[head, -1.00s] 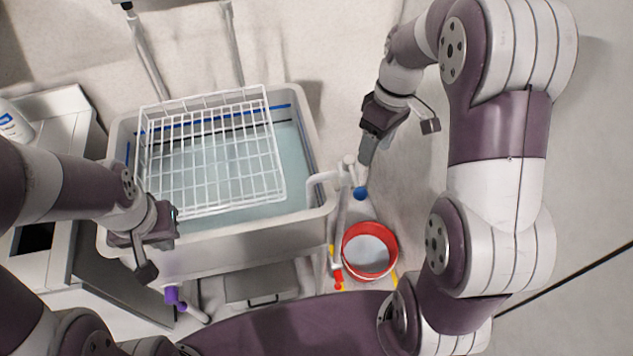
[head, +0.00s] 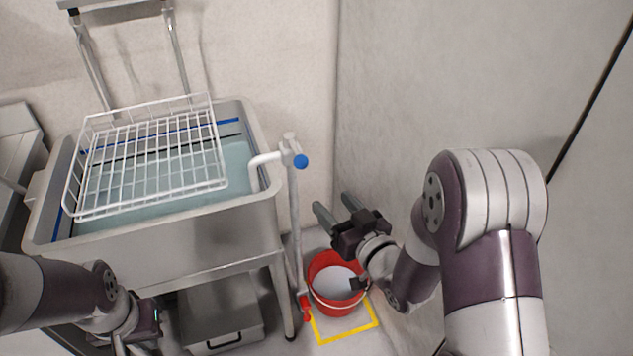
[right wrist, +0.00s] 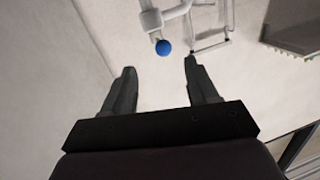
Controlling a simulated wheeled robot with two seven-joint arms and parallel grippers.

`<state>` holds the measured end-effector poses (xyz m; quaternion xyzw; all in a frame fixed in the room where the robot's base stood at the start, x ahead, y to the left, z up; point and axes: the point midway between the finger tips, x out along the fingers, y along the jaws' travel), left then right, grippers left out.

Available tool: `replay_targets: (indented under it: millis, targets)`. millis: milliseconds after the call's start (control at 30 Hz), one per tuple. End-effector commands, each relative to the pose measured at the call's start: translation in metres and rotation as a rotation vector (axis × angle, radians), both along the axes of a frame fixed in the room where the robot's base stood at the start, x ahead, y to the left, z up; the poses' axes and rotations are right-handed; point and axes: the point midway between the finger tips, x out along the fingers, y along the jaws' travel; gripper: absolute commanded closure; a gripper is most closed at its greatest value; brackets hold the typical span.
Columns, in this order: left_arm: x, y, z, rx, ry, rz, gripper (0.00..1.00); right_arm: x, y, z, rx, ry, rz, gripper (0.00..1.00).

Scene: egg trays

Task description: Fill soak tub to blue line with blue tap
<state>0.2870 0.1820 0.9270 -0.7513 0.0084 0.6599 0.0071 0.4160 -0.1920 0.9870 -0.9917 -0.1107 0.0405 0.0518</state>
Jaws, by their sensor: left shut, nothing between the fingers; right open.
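The soak tub (head: 262,208) stands at the left in the head view, holding pale water. Its blue line (head: 226,121) shows on the back wall above a black line, and the water surface looks below both. The blue tap knob (head: 301,161) is on a white pipe whose spout (head: 262,160) reaches over the tub's right rim. The knob also shows in the right wrist view (right wrist: 163,47), beyond the fingertips. My right gripper (head: 334,206) is open and empty, right of and below the knob, apart from it. My left gripper (head: 130,343) is shut and empty, below the tub's front.
A white wire basket (head: 207,184) sits across the tub top. A red bucket (head: 337,304) stands on the floor inside a yellow outline (head: 350,335), beside a red tap handle (head: 306,309). A grey box (head: 215,335) is under the tub. Bare wall is at the right.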

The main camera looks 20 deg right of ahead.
Motion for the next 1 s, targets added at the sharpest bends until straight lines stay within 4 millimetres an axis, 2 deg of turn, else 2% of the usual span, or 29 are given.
replay_targets:
  millis: [67, 167, 433, 600, 800, 1000]
  targets:
    - [0.0, 0.0, 0.0, 0.0, 0.0, 0.0, 1.0, 0.002, 0.002, 0.015, 0.069, -0.057, 0.006, 0.42]
    - [0.0, 0.0, 0.001, 0.0, 0.0, 0.0, 1.0, 0.011, 0.004, 0.018, 0.102, -0.06, 0.007, 0.42]
    - [0.0, 0.0, 0.007, 0.0, 0.001, 0.0, 1.0, 0.077, 0.02, 0.019, 0.098, -0.06, 0.006, 0.42]
    - [0.0, 0.0, 0.009, 0.0, 0.001, 0.0, 1.0, 0.108, 0.026, 0.019, 0.097, -0.059, 0.004, 0.42]
    - [0.0, 0.0, 0.01, 0.0, 0.001, 0.0, 1.0, 0.124, 0.03, 0.018, 0.097, -0.058, 0.003, 0.42]
    - [0.0, 0.0, 0.01, 0.0, 0.001, 0.0, 1.0, 0.125, 0.03, 0.018, 0.096, -0.059, 0.002, 0.42]
